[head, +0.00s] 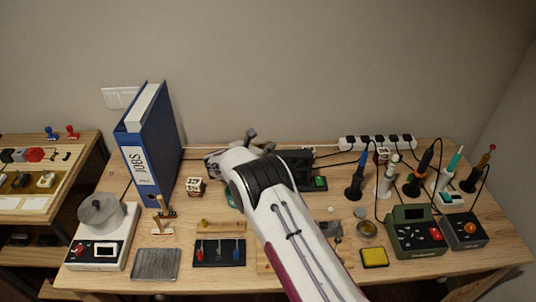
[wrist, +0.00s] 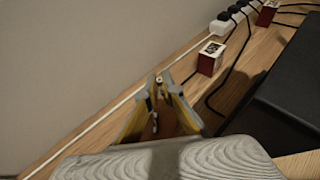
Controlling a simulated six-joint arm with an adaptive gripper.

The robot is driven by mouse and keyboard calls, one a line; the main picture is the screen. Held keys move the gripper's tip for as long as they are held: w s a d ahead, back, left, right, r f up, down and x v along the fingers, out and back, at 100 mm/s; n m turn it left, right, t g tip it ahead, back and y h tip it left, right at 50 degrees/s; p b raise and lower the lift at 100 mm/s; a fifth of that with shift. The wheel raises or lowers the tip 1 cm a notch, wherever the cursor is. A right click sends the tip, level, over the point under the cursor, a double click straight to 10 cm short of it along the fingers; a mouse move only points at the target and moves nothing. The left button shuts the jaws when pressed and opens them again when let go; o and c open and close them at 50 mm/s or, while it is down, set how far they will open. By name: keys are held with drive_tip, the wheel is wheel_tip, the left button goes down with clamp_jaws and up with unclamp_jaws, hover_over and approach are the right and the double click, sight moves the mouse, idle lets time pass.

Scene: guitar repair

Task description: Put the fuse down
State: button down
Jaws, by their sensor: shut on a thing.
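In the wrist view my gripper (wrist: 160,88) is shut on a small, slim thing, which I take to be the fuse (wrist: 158,80). Only its small end shows between the fingertips; the rest is hidden by the fingers. The fingertips are over the back strip of the wooden bench, near the wall. I cannot tell whether the fuse touches the bench. In the head view my gripper (head: 251,136) shows only in part behind my arm, at the back of the bench, and the fuse is hidden.
A black box (wrist: 285,95) stands right of my gripper, with a red-and-white box (wrist: 209,58) and cables beyond it. A white power strip (head: 378,142) lies at the back. A blue binder (head: 153,145) stands left. Soldering tools and a green device (head: 415,230) fill the right.

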drive_tip(key=shift+f, duration=1.85)
drive_tip(key=shift+f, duration=0.15)
drive_tip(key=c, duration=2.2)
unclamp_jaws()
drive_tip(key=shift+s+r, duration=0.1)
drive_tip(key=shift+r, duration=0.1)
drive_tip(key=shift+v, duration=0.95)
drive_tip(key=shift+s+a+r, duration=0.1)
drive_tip(key=shift+r, duration=1.15)
drive_tip(key=shift+s+a+r, duration=0.1)
drive_tip(key=shift+s+r, duration=0.05)
drive_tip(key=shift+r, duration=1.05)
drive_tip(key=shift+s+a+r, duration=0.1)
drive_tip(key=shift+a+r, duration=0.05)
drive_tip(key=shift+r, duration=1.1)
